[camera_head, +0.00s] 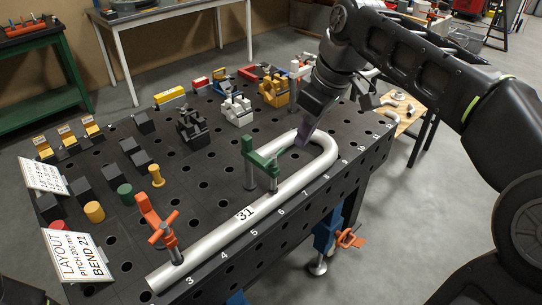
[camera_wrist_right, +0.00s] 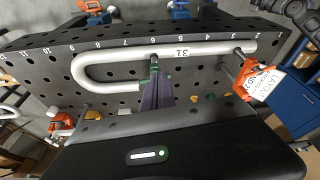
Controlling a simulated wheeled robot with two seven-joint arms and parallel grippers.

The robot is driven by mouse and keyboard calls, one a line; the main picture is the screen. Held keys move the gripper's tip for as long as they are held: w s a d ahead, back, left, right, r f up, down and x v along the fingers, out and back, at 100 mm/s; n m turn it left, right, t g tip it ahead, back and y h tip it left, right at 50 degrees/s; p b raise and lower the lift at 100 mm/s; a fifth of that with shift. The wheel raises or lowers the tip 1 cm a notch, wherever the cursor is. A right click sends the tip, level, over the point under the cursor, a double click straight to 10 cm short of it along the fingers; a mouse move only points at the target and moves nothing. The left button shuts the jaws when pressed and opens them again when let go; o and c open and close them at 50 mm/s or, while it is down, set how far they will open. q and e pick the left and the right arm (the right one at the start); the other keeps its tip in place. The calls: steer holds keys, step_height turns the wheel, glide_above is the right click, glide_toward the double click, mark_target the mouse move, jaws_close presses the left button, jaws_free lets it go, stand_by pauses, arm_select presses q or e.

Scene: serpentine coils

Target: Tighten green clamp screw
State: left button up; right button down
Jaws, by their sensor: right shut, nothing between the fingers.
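The green clamp (camera_head: 262,162) stands on the black perforated table, with its arm over the silver bent pipe (camera_head: 215,238) marked 31. A small green piece, perhaps the screw's handle, sticks out at its right end. My right gripper (camera_head: 303,140) has purple fingers, shut and empty, just to the right of and above the clamp's end. In the right wrist view the fingers (camera_wrist_right: 156,92) point at the green clamp (camera_wrist_right: 154,63) and partly cover it. I cannot tell whether they touch it. My left gripper is in neither view.
An orange clamp (camera_head: 160,230) holds the pipe's near end. Black, yellow and silver blocks (camera_head: 195,127) stand behind the pipe. A white layout card (camera_head: 78,255) stands at the near left corner. The table between pipe and blocks is mostly clear.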

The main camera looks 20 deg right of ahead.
mark_target(273, 160)
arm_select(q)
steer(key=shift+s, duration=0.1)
arm_select(e)
steer(key=shift+s, duration=0.15)
arm_select(q)
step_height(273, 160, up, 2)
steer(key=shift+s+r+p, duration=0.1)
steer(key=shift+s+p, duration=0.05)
steer(key=shift+p, duration=1.05)
arm_select(e)
steer(key=w+a+f, duration=0.3)
steer(key=w+f, duration=0.3)
steer(key=f, duration=0.4)
steer(key=shift+a+f, duration=0.2)
